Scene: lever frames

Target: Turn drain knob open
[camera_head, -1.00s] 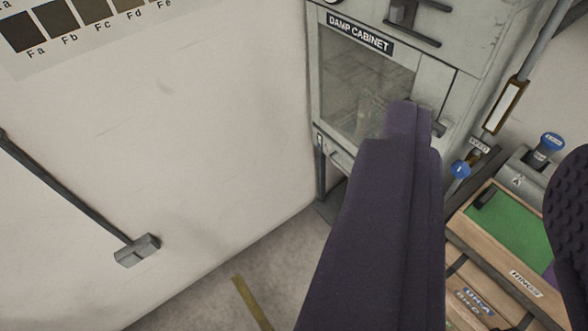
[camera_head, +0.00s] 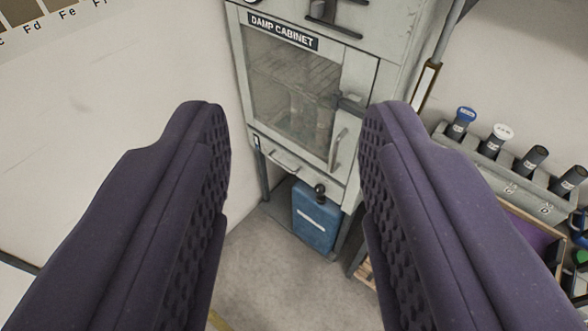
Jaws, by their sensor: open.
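The pale grey damp cabinet (camera_head: 360,75) stands in the upper middle, with a glass door and a black label. A small black round knob (camera_head: 320,190) shows below its lower edge, just over a blue container (camera_head: 316,222). It looks like the drain knob, but I cannot tell whether it is on the cabinet or the container, nor which way it is turned. My gripper (camera_head: 298,112) is open and empty. Its two dark purple ridged fingers stand wide apart at left and right, with the cabinet and knob seen between them, farther away.
A wall fills the left side. A rack of black cylinders with blue and white caps (camera_head: 505,155) stands at the right, above a wooden box partly hidden by my right finger. Grey floor (camera_head: 275,275) is clear in front of the cabinet.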

